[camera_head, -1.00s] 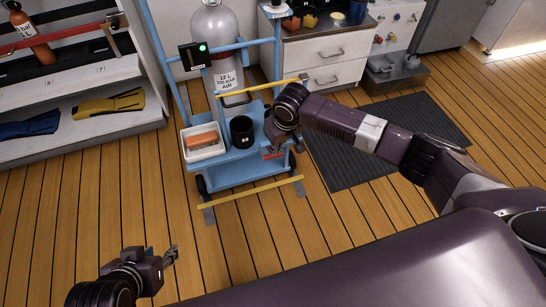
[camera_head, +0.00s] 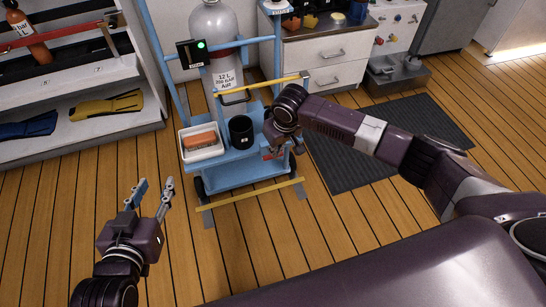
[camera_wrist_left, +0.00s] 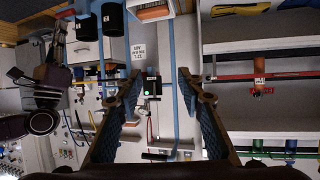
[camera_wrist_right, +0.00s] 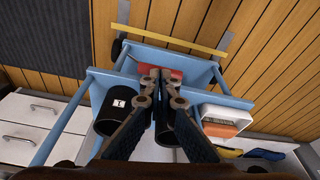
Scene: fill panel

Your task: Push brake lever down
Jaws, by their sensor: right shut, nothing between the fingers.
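The brake lever is a red piece low on the blue cart (camera_head: 240,170). In the right wrist view the red lever (camera_wrist_right: 176,74) shows beside and behind the fingertips of my right gripper (camera_wrist_right: 161,73). That gripper (camera_head: 274,151) is shut with its tips together at the cart's right side. I cannot tell whether the tips touch the lever, and the fingers hide part of it. My left gripper (camera_head: 154,187) is open and empty, left of the cart and apart from it. Its spread fingers (camera_wrist_left: 155,80) show in the left wrist view.
The cart carries a grey gas cylinder (camera_head: 215,45), a black cup (camera_head: 241,131) and a white tray (camera_head: 203,154) with an orange-topped block. A shelf stands at left, drawers (camera_head: 325,60) behind, and a dark mat (camera_head: 400,125) at right.

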